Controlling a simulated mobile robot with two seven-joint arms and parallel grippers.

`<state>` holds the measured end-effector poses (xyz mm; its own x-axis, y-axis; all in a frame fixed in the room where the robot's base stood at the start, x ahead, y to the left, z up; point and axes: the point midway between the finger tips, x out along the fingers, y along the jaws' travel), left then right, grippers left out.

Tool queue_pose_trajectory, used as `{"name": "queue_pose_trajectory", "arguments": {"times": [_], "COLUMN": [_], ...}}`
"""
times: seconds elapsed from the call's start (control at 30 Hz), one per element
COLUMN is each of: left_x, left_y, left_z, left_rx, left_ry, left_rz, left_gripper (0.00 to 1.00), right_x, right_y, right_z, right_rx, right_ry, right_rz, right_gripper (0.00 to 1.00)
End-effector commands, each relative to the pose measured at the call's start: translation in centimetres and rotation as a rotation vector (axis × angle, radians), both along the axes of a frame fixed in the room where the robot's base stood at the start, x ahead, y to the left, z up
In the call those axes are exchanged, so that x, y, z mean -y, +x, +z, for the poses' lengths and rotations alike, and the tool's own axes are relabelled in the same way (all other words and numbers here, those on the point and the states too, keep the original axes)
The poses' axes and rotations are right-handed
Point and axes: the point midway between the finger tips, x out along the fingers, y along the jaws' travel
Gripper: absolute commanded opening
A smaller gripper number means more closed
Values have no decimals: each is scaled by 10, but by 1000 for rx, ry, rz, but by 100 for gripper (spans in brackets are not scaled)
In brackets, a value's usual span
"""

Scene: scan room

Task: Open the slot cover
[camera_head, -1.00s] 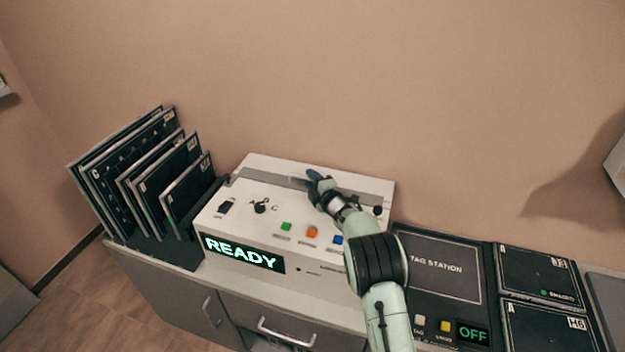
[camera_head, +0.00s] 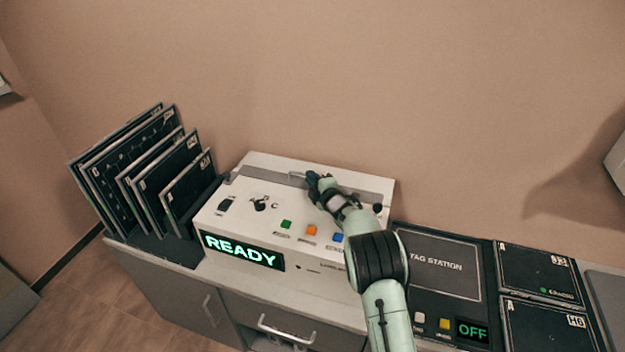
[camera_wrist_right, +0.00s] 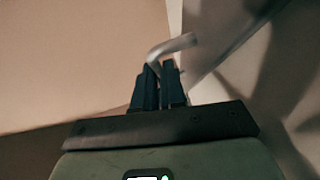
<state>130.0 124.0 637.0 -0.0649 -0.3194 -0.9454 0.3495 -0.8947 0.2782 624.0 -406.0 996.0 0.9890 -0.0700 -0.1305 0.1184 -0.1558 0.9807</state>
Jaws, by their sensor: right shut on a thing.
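The slot cover (camera_head: 362,183) is a grey strip along the back of the top of a white machine (camera_head: 245,205). It looks flat and closed. A thin light metal handle (camera_head: 296,175) shows beside my fingertips, and its bent bar shows in the right wrist view (camera_wrist_right: 178,44). My right gripper (camera_head: 312,180) is shut on the handle, its dark fingers (camera_wrist_right: 159,80) on either side of the bar. The gripper and arm hide part of the cover and the machine's right side. My left gripper is not in view.
The machine has a READY display (camera_head: 243,251), a switch, a knob and coloured buttons. Dark plates (camera_head: 130,180) stand in a rack at left. A tag station (camera_head: 435,268) with an OFF display and dark plates (camera_head: 540,275) lie at right. The wall is close behind.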

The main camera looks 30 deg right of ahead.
Motion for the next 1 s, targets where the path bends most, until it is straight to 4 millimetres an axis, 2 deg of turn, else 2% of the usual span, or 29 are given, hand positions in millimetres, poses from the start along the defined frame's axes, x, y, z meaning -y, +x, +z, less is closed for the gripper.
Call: {"name": "queue_pose_trajectory", "arguments": {"times": [0.83, 1.0], "left_x": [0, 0], "left_y": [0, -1], "left_z": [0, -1], "left_rx": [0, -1], "left_ry": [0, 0], "left_rz": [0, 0], "left_gripper": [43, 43], "right_x": [-1, 5], "right_y": [1, 5], "right_z": [1, 1], "right_rx": [3, 3], "right_ry": [0, -2], "right_rz": [2, 2], "right_gripper": [0, 0]}}
